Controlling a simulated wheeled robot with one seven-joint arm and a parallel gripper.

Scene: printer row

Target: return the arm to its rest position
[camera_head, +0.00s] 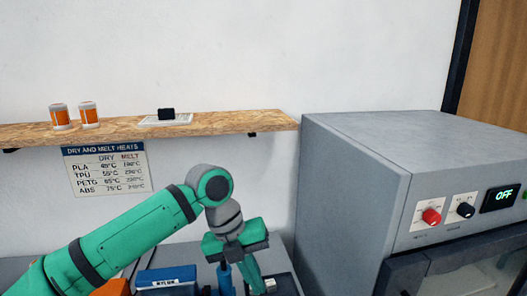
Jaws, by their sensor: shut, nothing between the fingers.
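My arm is green and grey and reaches in from the lower left of the head view. It bends at a grey joint near the middle. My gripper (239,284) hangs below that joint and points down at the bench. It is shut with nothing held between the fingers. The fingertips are low in the picture, and blue and green items close by make their outline hard to make out.
A grey oven (350,155) with red and black knobs and an "OFF" display stands close on the right. A wooden shelf (230,124) carries two orange-and-white jars (60,117) and a black block (166,113). A blue box (166,277) lies beside my gripper.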

